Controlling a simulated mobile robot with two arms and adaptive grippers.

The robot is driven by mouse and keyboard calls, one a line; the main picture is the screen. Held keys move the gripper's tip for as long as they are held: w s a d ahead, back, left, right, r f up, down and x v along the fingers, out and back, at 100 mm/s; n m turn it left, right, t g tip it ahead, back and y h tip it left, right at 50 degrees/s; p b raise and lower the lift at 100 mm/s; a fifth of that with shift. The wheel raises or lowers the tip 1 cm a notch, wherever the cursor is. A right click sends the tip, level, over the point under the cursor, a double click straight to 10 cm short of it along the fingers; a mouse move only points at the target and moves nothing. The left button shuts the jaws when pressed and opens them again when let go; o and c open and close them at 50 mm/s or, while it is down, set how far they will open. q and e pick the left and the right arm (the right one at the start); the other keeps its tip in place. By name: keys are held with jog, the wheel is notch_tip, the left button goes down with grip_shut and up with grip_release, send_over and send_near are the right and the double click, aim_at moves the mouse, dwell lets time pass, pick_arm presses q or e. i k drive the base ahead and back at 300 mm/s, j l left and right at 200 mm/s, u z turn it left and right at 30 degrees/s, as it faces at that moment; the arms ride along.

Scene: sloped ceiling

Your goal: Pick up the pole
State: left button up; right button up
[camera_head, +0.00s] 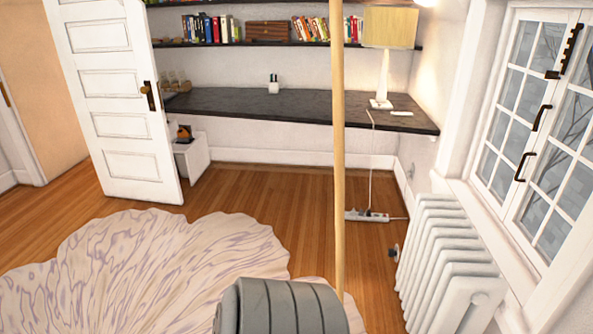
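The pole (338,150) is a long, thin, pale wooden rod. It stands nearly upright just right of the middle of the head view. It runs from the top edge of the picture down to a grey ribbed shape at the bottom, which hides its lower end. Its upper end is out of frame. Neither my left nor my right gripper is in view, so no contact with the pole shows.
A white radiator (452,262) stands at right under the window. A pale wavy rug (150,265) covers the floor at left. A dark desk (250,104) spans the back. An open white door (115,110) is at left. A power strip (367,216) lies beyond the pole.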

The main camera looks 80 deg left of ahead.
aim_at(335, 6)
jog(key=u, duration=2.25)
